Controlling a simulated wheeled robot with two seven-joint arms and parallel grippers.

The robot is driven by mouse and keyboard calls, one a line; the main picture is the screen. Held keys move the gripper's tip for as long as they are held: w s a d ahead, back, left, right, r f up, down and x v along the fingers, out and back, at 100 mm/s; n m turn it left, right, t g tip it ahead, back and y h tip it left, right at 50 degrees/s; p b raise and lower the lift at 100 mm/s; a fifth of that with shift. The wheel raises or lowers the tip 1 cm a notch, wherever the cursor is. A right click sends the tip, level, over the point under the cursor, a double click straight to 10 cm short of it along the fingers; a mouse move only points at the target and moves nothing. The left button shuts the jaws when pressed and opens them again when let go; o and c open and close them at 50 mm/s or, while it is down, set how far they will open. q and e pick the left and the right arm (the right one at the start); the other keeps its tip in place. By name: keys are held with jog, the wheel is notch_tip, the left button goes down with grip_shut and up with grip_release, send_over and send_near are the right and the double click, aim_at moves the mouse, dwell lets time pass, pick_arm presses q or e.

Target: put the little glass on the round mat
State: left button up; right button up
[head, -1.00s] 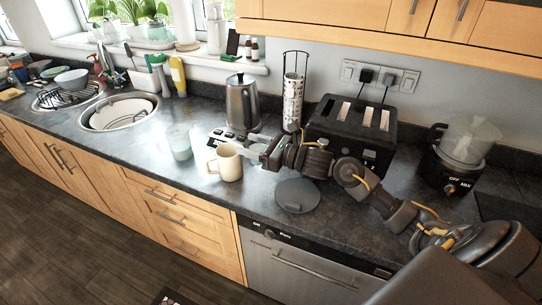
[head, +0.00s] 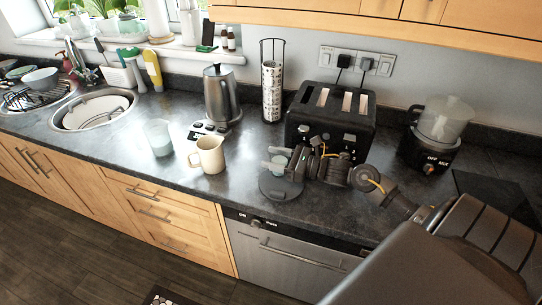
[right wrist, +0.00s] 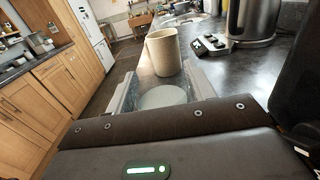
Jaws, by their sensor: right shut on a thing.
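The little glass (head: 279,160), with pale bluish contents, is between the fingers of my right gripper (head: 272,160). In the right wrist view its round pale top (right wrist: 163,97) shows between the two fingers (right wrist: 163,88). My right gripper is shut on it. The round mat (head: 271,192) is a dark disc on the counter near the front edge. The gripper and glass are over the mat's back part in the head view; I cannot tell whether the glass touches it. My left gripper is not in view.
A cream mug (head: 210,156) stands left of the mat, with a larger glass (head: 158,140) beyond it. A kettle (head: 219,97), a capsule rack (head: 271,90) and a black toaster (head: 331,118) stand behind. A blender (head: 440,135) is at the right.

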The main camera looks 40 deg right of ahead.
jog(key=f, duration=0.2)
jog(key=f+b, duration=0.1)
jog(key=shift+s+d+f, duration=0.25)
jog(key=shift+s+d, duration=0.05)
jog(key=shift+f, duration=0.25)
jog(key=shift+w, duration=0.1)
jog(key=shift+f+b, duration=0.15)
jog(key=shift+b, duration=0.15)
jog(key=o, duration=1.2)
jog(key=shift+c, duration=0.2)
